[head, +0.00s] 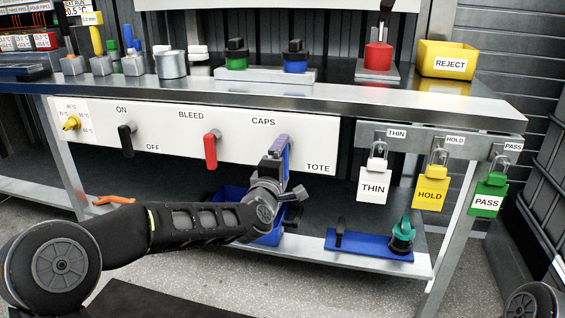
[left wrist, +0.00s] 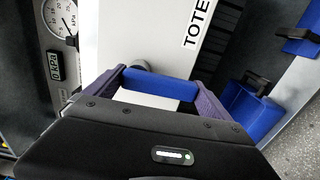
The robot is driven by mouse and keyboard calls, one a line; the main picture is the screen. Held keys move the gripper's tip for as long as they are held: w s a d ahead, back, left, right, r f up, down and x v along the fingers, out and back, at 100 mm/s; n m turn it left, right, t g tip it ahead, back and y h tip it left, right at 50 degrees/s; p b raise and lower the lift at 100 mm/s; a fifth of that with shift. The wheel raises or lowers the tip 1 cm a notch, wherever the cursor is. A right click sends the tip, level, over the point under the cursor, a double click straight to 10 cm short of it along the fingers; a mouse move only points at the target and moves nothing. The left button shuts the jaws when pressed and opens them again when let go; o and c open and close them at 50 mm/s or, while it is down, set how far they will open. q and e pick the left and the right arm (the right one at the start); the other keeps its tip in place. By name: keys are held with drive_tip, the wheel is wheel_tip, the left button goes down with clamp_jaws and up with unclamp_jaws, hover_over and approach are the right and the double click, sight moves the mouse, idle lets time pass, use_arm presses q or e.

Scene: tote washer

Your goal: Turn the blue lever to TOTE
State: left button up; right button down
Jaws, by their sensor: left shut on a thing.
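The blue lever (head: 286,162) is on the white panel (head: 230,150), between the CAPS label (head: 263,122) and the TOTE label (head: 320,168). My left gripper (head: 279,146) is at the lever and covers much of it, so its exact angle is hard to tell in the head view. In the left wrist view the blue lever handle (left wrist: 158,87) lies between the two purple fingers of my left gripper (left wrist: 160,92), which is shut on it. The TOTE label (left wrist: 197,24) shows just above and to the right. My right gripper is not in view.
A red lever (head: 210,150) under BLEED and a black lever (head: 126,138) by ON/OFF are left on the same panel. Padlocks with THIN (head: 373,186), HOLD (head: 430,192) and PASS (head: 487,200) tags hang at right. A blue bin (head: 270,238) stands below.

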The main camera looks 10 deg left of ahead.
use_arm(q)
drive_tip(key=o, duration=1.7)
drive_tip(key=shift+a, duration=0.1)
drive_tip(key=shift+o, duration=0.2)
drive_tip(key=s+p, duration=0.1)
drive_tip(key=s, duration=0.6)
drive_tip(key=shift+s+a, duration=0.2)
drive_tip(key=shift+s, duration=0.2)
